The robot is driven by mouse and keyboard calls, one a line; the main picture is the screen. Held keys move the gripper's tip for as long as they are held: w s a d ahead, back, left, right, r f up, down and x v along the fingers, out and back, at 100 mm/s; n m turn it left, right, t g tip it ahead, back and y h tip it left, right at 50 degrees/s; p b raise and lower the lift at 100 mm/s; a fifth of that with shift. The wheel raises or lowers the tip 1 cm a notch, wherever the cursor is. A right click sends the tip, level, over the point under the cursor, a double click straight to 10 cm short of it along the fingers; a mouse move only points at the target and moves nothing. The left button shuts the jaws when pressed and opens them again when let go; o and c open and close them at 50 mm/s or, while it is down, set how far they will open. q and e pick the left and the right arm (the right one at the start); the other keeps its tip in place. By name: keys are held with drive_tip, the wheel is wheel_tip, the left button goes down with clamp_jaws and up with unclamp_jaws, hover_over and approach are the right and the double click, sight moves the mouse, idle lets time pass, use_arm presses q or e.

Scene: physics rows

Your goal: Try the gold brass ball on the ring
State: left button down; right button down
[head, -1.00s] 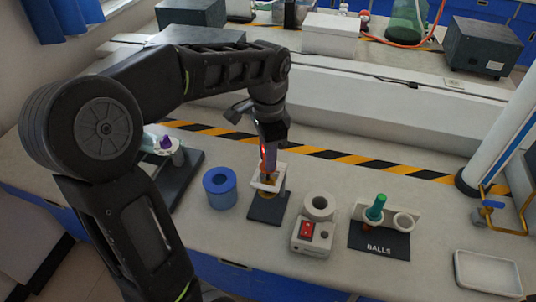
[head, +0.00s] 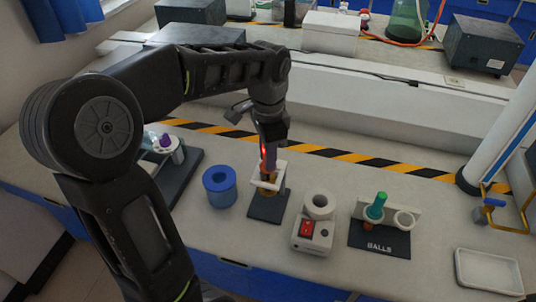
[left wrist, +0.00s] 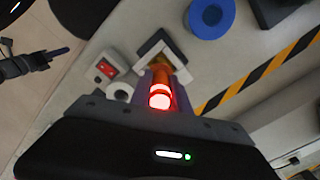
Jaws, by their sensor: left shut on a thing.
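My left gripper (head: 268,168) is above the ring stand, shut on the upright handle of the gold brass ball. The handle (left wrist: 161,92) shows between the fingers in the left wrist view, glowing red at its near end. Gold (head: 267,188) shows at the white ring holder (head: 280,174), which stands on a dark base (head: 266,208). The gripper and holder partly hide the ball, and I cannot tell whether it is in or on the ring. The ring holder (left wrist: 150,48) also shows just beyond the fingertips in the left wrist view.
A blue round pot (head: 220,188) stands left of the ring stand. A white device with a red switch (head: 313,234) is to its right. Further right are the balls rack (head: 380,242), holding a green-handled piece (head: 376,206), and a white tray (head: 487,272).

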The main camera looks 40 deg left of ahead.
use_arm(q)
drive_tip(key=shift+f+b, duration=0.35)
drive_tip(key=shift+f, duration=0.15)
idle(0.8)
drive_tip(key=shift+r, duration=0.1)
idle(1.4)
drive_tip(key=shift+r+p, duration=3.05)
drive_tip(key=shift+r, duration=0.5)
